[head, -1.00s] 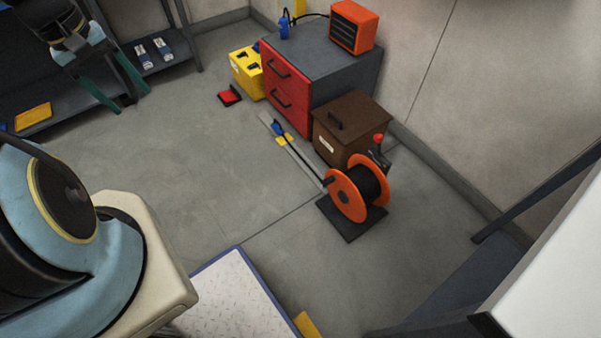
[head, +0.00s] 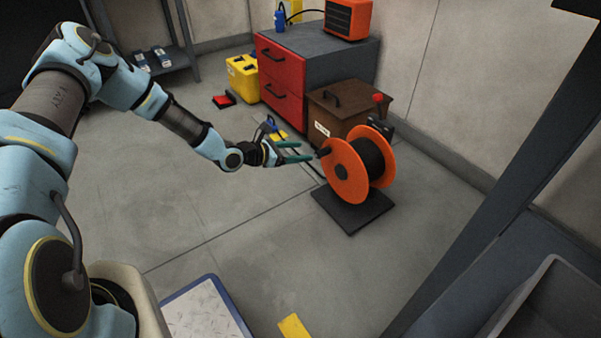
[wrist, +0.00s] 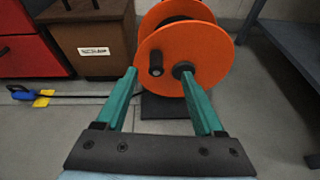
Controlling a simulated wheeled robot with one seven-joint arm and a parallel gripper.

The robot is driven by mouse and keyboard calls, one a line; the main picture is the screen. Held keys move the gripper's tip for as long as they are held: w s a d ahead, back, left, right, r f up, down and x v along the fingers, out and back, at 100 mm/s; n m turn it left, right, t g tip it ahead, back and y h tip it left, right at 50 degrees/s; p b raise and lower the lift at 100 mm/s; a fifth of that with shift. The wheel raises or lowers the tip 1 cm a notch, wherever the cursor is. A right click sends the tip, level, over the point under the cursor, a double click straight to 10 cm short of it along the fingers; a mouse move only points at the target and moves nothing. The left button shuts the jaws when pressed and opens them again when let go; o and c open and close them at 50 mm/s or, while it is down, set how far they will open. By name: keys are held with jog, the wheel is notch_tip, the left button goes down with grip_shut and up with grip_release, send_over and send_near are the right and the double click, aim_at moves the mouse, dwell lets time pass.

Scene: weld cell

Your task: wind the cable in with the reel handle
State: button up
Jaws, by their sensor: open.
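The orange cable reel (head: 347,172) stands upright on a dark base plate (head: 352,208), with black cable (head: 371,157) wound on its drum. The black reel handle (wrist: 155,64) sticks out from the near disc, left of the dark hub (wrist: 183,69); in the head view it shows at the disc's left edge (head: 324,153). My gripper (head: 307,152) is open beside the reel. In the wrist view the handle appears between my green fingertips (wrist: 157,73); whether they touch it I cannot tell. The cable's free end has a blue plug (wrist: 20,93) on the floor by a yellow mark (wrist: 42,98).
A brown box (head: 335,107) stands close behind the reel, beside a red-fronted drawer cabinet (head: 279,77). A yellow case (head: 242,78) and a small red item (head: 223,101) lie further left. A dark post (head: 480,170) rises at right.

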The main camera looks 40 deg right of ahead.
aim_at(316, 155)
jog(key=shift+n+t, duration=0.3)
jog(key=shift+n, duration=0.3)
jog(key=d+f+b, duration=0.1)
jog(key=d+b, duration=0.1)
jog(key=d+f+b, duration=0.2)
jog(key=d, duration=0.1)
jog(key=d+f+b, duration=0.2)
jog(key=shift+d+f+b, duration=0.1)
jog(key=shift+d+b, duration=0.1)
jog(key=shift+b, duration=0.2)
jog(key=shift+b+x, duration=0.85)
jog(key=shift+x, duration=0.2)
jog(key=shift+r, duration=0.2)
jog(key=c, duration=1)
